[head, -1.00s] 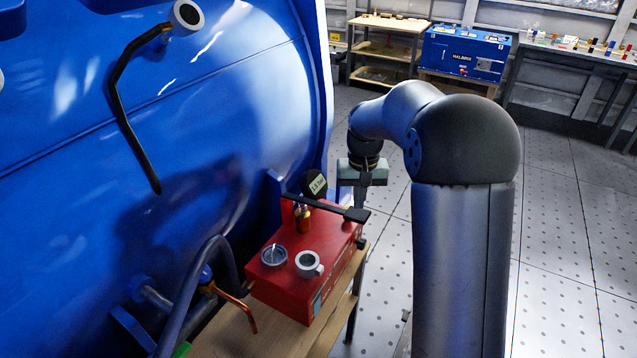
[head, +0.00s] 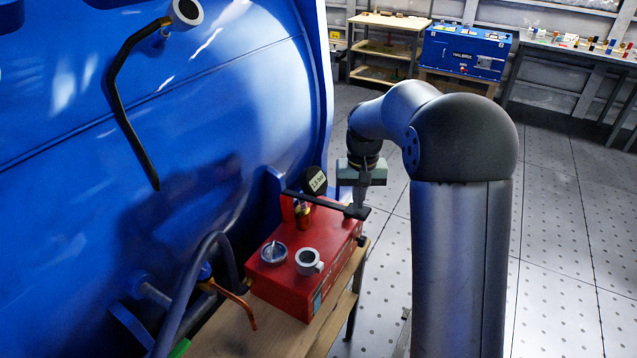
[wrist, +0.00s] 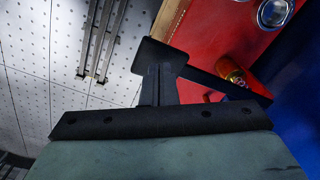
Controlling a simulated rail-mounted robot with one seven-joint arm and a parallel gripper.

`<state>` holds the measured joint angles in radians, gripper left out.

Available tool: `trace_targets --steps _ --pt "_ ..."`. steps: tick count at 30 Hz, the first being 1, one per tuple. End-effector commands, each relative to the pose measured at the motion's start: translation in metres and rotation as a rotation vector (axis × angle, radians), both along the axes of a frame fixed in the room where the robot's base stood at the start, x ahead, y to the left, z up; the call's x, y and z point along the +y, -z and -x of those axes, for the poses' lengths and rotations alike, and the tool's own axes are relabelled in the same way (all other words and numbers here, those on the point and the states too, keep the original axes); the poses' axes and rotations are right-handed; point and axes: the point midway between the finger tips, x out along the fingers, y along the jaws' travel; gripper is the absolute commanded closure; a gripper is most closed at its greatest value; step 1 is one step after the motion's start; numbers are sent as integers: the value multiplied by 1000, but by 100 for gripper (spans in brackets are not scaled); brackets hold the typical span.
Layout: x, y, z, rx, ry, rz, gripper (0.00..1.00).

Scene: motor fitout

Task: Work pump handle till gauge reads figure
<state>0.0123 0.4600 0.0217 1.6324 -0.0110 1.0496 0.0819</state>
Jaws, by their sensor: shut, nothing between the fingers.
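The pump is a red box (head: 285,285) on a small wooden stand beside the blue tank. A black pump handle (head: 325,204) lies across its far top and ends in a dark block. A round, silver-rimmed gauge (head: 273,253) sits on the box top; its reading is too small to tell. In the wrist view the handle (wrist: 205,82) runs right from its black end pad, and part of the gauge (wrist: 274,12) shows. My gripper (head: 359,207) is shut and empty, fingers down at the handle's end. Whether they touch it I cannot tell.
A grey ring-shaped fitting (head: 308,262) and a brass fitting (head: 303,216) sit on the box. A black disc with a white label (head: 315,181) stands behind. The blue tank (head: 220,120) is close on the left. Open floor (head: 565,240) lies to the right.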

Motion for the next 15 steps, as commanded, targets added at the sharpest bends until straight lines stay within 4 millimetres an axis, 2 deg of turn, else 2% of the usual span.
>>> trace_targets --steps 1,15 --pt "1 10 0 2 0 0 100" --pt "6 62 -4 0 0 -1 100"
